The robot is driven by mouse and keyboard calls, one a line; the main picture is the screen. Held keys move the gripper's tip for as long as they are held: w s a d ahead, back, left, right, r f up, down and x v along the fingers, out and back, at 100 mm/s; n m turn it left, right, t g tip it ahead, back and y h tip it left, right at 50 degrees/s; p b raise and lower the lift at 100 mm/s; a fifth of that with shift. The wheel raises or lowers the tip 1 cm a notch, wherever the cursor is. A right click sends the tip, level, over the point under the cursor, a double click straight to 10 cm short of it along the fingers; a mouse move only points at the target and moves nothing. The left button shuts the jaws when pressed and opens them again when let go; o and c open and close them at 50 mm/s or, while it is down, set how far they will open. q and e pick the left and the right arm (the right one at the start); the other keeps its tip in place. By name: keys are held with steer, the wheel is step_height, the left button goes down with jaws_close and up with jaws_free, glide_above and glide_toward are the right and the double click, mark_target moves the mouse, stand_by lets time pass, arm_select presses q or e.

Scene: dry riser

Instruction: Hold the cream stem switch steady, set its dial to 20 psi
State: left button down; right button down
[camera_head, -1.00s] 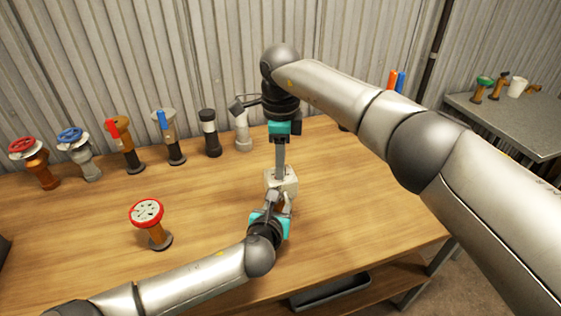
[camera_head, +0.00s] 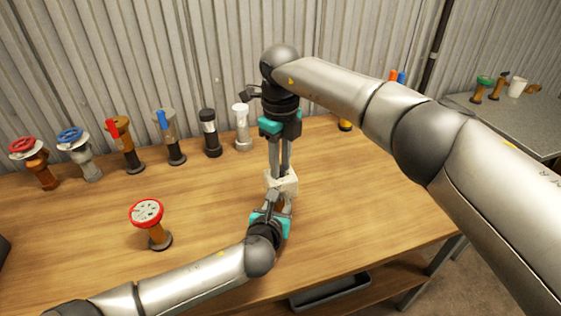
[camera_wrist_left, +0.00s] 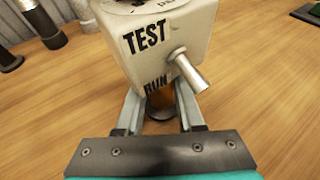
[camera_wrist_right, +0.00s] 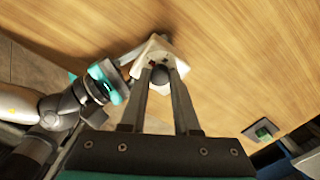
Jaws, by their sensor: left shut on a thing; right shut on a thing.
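The cream stem switch (camera_head: 284,184) is a boxy cream head on a brownish stem, upright at the middle of the table. In the left wrist view its head (camera_wrist_left: 150,40) carries the words TEST and RUN and a short metal lever (camera_wrist_left: 187,70). Only the edge of the dial (camera_wrist_left: 150,4) on its top shows, so its setting cannot be read. My left gripper (camera_head: 278,204) is shut around the stem, just below the head. My right gripper (camera_head: 281,172) points down from above, its fingers closed on the dark dial knob (camera_wrist_right: 160,75).
A red round-topped stem valve (camera_head: 147,212) stands alone at the left. Several valves and stems, such as the blue-wheeled one (camera_head: 72,137), line the table's back by the corrugated wall. A grey side table (camera_head: 520,125) is at right. The table's right part is clear.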

arm_select(q)
steer(key=shift+f, duration=0.1)
stand_by(0.3)
arm_select(e)
steer(key=c, duration=0.6)
jaws_free()
steer(key=shift+c, duration=0.2)
step_height(320, 180, up, 12)
arm_select(q)
steer(key=shift+c, duration=2.2)
jaws_free()
